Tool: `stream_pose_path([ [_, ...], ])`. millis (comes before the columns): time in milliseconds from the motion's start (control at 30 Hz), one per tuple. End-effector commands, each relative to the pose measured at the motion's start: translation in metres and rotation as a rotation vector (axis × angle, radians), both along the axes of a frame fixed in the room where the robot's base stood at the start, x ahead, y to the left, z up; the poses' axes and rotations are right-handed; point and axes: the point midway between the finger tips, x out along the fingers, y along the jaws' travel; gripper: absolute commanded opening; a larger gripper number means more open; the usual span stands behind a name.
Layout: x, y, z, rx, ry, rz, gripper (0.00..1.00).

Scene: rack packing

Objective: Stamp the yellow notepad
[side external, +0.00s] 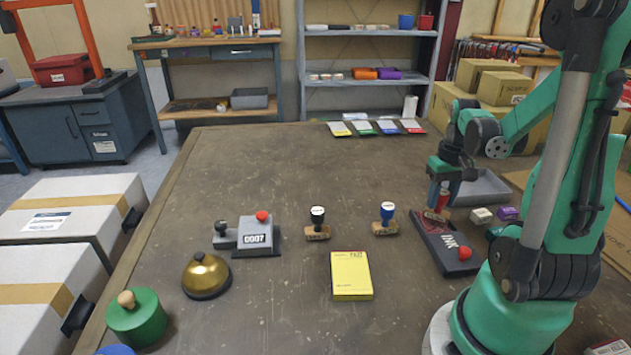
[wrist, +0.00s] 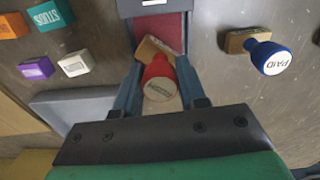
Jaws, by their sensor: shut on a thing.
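The yellow notepad (side external: 351,277) lies flat on the table, front and centre in the side view. My gripper (side external: 440,194) is shut on a red-handled stamp with a wooden base (wrist: 160,83), seen between the two fingers in the wrist view. The stamp is at the far end of the dark ink pad (side external: 447,246), right of the notepad; the pad's red surface (wrist: 160,28) shows in the wrist view. I cannot tell whether the stamp touches the pad. A blue-handled stamp (side external: 386,218) marked PAID (wrist: 268,58) and a black-handled stamp (side external: 318,224) stand behind the notepad.
A numbering machine (side external: 254,236), a brass bell (side external: 206,276) and a green round object with a knob (side external: 136,316) are on the left. Small labelled blocks (side external: 507,213) and a grey tray (side external: 487,187) are right of the pad. Coloured cards (side external: 376,127) lie at the back.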

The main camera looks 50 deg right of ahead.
Motion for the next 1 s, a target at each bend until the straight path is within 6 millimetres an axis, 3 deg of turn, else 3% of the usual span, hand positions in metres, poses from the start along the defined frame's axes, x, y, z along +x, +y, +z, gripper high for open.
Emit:
stream_pose_path([
  [600, 0.0, 0.0, 0.054, 0.0, 0.0, 0.0, 0.02],
  [1000, 0.0, 0.001, 0.059, 0.0, 0.0, 0.001, 0.02],
])
